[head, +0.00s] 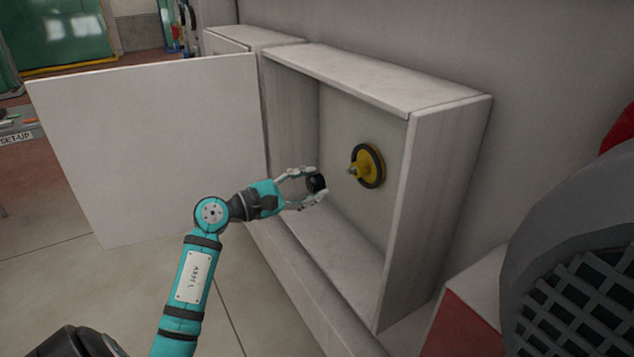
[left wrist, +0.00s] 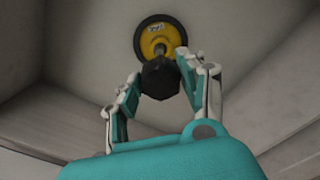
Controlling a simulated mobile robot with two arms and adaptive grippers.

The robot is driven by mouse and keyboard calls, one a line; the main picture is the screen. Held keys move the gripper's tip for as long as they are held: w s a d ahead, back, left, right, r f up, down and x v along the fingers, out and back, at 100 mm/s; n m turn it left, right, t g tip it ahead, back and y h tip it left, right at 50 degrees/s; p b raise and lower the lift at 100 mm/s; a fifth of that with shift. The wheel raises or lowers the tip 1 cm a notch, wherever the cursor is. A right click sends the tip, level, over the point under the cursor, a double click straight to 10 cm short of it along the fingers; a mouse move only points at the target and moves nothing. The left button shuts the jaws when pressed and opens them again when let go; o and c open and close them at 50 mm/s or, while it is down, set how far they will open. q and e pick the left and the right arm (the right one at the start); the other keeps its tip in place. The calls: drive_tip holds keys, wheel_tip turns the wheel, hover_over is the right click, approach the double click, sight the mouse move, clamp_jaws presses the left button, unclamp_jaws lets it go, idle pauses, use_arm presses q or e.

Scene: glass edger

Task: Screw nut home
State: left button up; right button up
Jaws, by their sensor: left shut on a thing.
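My left gripper (head: 309,188) is shut on a small dark nut (head: 316,183) and holds it at the open front of the wall cabinet. The nut also shows between the fingers in the left wrist view (left wrist: 160,78). A yellow disc with a black rim (head: 369,165) sits on the cabinet's back panel, with a short stud (head: 353,170) standing out from its middle. In the head view the nut is apart from the stud, to its left and slightly lower. In the left wrist view the disc (left wrist: 158,40) lies beyond the nut. My right gripper is not in view.
The cabinet (head: 450,180) has side walls and a floor around the disc. Its white door (head: 150,145) stands wide open to the left. A grey machine with a grille (head: 580,290) and a red-sided block (head: 462,325) stand at the lower right.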

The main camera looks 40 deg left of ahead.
use_arm(q)
drive_tip(key=shift+s+a, duration=0.1)
drive_tip(key=shift+s, duration=0.25)
drive_tip(key=shift+b, duration=0.5)
drive_tip(key=x, duration=0.2)
drive_tip(key=shift+w+r, duration=0.1)
drive_tip(key=shift+w, duration=0.2)
drive_tip(key=x, duration=0.3)
drive_tip(key=shift+b, duration=0.4)
drive_tip(key=shift+w+d, duration=0.25)
drive_tip(key=shift+w, duration=0.05)
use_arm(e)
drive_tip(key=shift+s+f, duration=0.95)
use_arm(q)
drive_tip(key=shift+b, duration=0.3)
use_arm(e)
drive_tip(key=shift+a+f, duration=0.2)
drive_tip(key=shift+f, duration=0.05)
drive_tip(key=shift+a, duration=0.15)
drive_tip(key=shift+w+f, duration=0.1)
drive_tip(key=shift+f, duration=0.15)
